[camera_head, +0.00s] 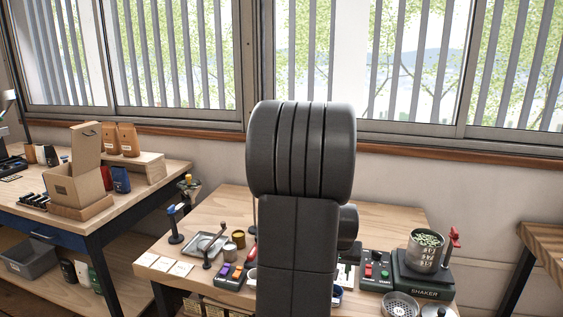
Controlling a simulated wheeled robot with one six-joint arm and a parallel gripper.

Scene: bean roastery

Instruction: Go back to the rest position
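My dark grey arm stands upright in the middle of the view and covers the centre of the wooden worktable (400,214). My gripper does not show; it is out of view or hidden behind the arm's links. I cannot tell whether it holds anything.
A metal cup of green beans (425,250) sits on a shaker (422,278) at the table's right. A button box (228,276), a metal tray (206,244) and white cards (165,264) lie left. Another table (40,212) holds a cardboard box (78,183). Windows (400,60) line the wall.

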